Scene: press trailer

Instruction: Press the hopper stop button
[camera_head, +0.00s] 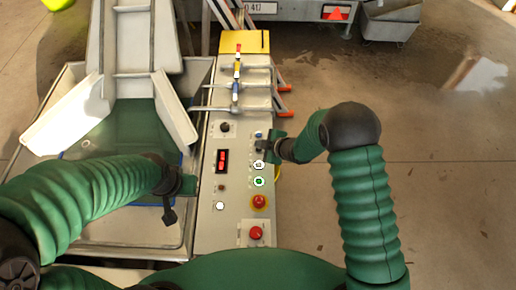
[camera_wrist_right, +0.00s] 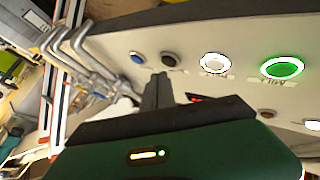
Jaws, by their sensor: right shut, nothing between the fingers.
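The control panel (camera_head: 238,222) carries several buttons; their labels are too small to read, so I cannot tell which is the hopper stop. A blue button (camera_head: 258,134), white button (camera_head: 258,165) and green-ringed button (camera_head: 259,181) line its right side. The right wrist view shows the blue button (camera_wrist_right: 137,57), a black button (camera_wrist_right: 169,59), the white button (camera_wrist_right: 214,64) and the green one (camera_wrist_right: 283,68). My right gripper (camera_head: 263,147) is shut and empty, between the blue and white buttons, its tips (camera_wrist_right: 159,78) near the black button. Contact is unclear. My left gripper (camera_head: 170,214) hangs left of the panel.
Red mushroom buttons (camera_head: 259,201) (camera_head: 256,232), a red display (camera_head: 222,160) and a black knob (camera_head: 225,127) are also on the panel. Levers with metal bars (camera_head: 238,85) stand at its far end. A metal hopper chute (camera_head: 125,60) is at left.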

